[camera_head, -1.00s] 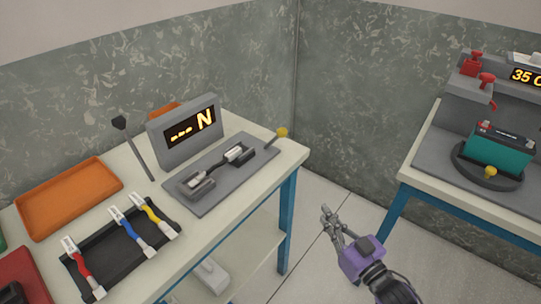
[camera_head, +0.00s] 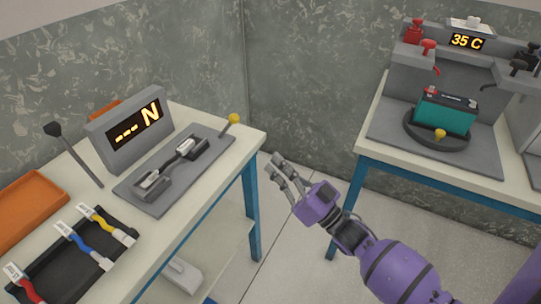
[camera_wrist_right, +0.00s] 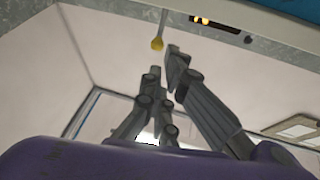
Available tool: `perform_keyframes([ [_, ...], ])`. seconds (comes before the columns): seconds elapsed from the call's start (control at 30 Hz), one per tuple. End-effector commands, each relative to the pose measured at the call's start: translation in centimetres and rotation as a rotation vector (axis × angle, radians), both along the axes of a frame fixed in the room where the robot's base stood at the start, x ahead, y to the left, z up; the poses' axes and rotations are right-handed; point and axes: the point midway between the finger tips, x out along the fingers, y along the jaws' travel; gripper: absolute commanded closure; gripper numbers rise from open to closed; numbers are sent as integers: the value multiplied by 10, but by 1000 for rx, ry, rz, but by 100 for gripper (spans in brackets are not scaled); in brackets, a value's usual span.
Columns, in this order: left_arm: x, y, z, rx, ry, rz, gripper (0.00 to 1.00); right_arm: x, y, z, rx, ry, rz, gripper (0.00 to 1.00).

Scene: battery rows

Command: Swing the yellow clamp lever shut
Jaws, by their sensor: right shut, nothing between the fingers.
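The yellow clamp lever shows as a yellow ball knob (camera_head: 234,118) on a short rod at the right end of a grey clamp fixture (camera_head: 215,150) on the left table. The rod sticks up at a slant. A yellow knob on a rod also shows in the right wrist view (camera_wrist_right: 157,44), just ahead of the fingers. My right gripper (camera_head: 277,164) is shut and empty. It is in front of the table's right corner, to the right of and below the knob in the picture, apart from it. My left gripper is not in view.
A display box (camera_head: 138,130) stands behind the fixture. A black cable tray (camera_head: 50,278) and an orange tray (camera_head: 50,208) are at left. On the right table, a teal battery (camera_head: 446,112) sits on a round base with another yellow knob (camera_head: 440,133). Floor between the tables is open.

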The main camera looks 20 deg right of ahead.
Motion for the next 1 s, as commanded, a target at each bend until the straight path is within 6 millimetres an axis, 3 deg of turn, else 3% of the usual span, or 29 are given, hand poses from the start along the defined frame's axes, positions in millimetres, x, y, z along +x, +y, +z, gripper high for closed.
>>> perform_keyframes([
  [0.3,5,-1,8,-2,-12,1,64,57,28,29,2,-4,1,100],
  [0.5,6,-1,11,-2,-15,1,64,85,42,42,1,-2,1,100],
  [0.7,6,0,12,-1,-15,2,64,98,48,47,0,0,0,100],
  [1.0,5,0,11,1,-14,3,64,100,48,48,0,1,-1,100],
])
